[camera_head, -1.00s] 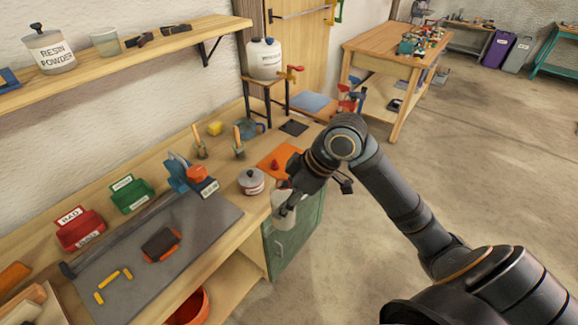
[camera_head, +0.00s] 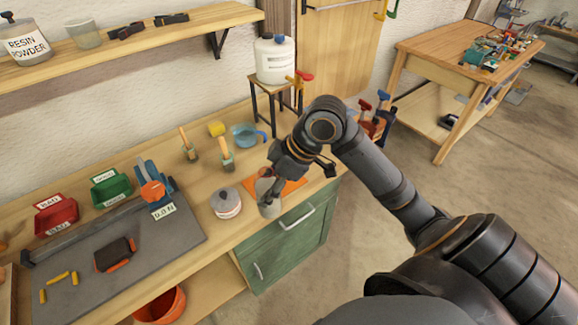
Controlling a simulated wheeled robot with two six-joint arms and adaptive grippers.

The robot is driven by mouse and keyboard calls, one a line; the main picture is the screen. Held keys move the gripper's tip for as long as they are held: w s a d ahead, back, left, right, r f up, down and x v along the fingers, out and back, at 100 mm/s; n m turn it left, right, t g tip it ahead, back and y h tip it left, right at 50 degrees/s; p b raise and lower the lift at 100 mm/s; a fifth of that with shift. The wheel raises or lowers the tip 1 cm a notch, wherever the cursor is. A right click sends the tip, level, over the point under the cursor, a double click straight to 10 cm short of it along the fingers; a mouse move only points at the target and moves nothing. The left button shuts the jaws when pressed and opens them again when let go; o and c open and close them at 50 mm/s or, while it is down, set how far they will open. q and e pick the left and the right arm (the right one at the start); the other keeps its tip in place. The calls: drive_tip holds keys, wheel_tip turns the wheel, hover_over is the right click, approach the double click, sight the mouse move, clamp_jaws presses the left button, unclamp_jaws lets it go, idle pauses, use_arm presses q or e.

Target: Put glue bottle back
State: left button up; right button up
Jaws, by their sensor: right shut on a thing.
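My right gripper (camera_head: 273,192) is shut on a pale grey-white bottle (camera_head: 263,188), which looks like the glue bottle. It holds the bottle roughly upright at the bench's front edge, in front of the orange mat (camera_head: 293,187). The dark fingers cover part of the bottle, and I cannot tell whether its base touches anything. My right arm hides part of the bench behind it. My left gripper is not in view.
A lidded pale tin (camera_head: 226,203) stands just left of the bottle. Left are a red bin (camera_head: 56,215), a green bin (camera_head: 111,188) and a grey mat (camera_head: 75,275).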

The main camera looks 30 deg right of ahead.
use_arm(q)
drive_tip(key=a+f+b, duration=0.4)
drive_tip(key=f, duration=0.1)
use_arm(e)
drive_tip(key=w+d+f+m+t+h+p, duration=0.1)
drive_tip(key=w+d+f+m, duration=0.25)
drive_tip(key=w+d, duration=0.3)
drive_tip(key=w+d+f+m+t+h+p, duration=0.1)
drive_tip(key=w+d+f+m+h, duration=0.1)
drive_tip(key=w+d+m, duration=0.35)
use_arm(q)
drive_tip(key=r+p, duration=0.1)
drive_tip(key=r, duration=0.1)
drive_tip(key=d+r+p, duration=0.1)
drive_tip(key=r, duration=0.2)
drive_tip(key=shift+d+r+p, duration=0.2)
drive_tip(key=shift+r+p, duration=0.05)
drive_tip(key=shift+p, duration=0.15)
use_arm(e)
drive_tip(key=w+d+f+n, duration=0.2)
drive_tip(key=w+d+f, duration=0.3)
drive_tip(key=f, duration=0.5)
drive_tip(key=shift+w, duration=0.65)
drive_tip(key=shift+f, duration=0.1)
